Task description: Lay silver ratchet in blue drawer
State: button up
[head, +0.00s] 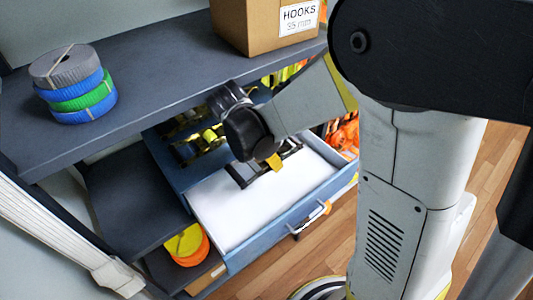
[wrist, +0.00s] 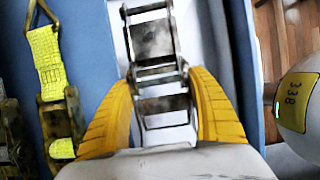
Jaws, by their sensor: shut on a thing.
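My gripper (head: 270,163) is shut on the silver ratchet (wrist: 152,50), whose worn metal frame sits between the two yellow fingers in the wrist view. In the head view the ratchet (head: 246,174) looks dark and is partly hidden by my gripper. The blue drawer (head: 264,243) is pulled out, with a bare white bottom. The ratchet is over this white bottom, toward the back of the drawer; I cannot tell whether it touches it. The blue drawer wall (wrist: 97,60) runs left of the ratchet in the wrist view.
Ratchets with yellow webbing (wrist: 46,60) lie left of the drawer wall. Orange straps (head: 348,136) hang at the right. Rolled straps (head: 80,88) and a cardboard box (head: 247,24) stand on the dark shelf above. Yellow and orange rolls (head: 186,245) sit low at left.

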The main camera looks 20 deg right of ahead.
aim_at(269, 184)
jog(key=shift+f+b, duration=4.9)
jog(key=shift+f, duration=1.15)
jog(key=o, duration=1.5)
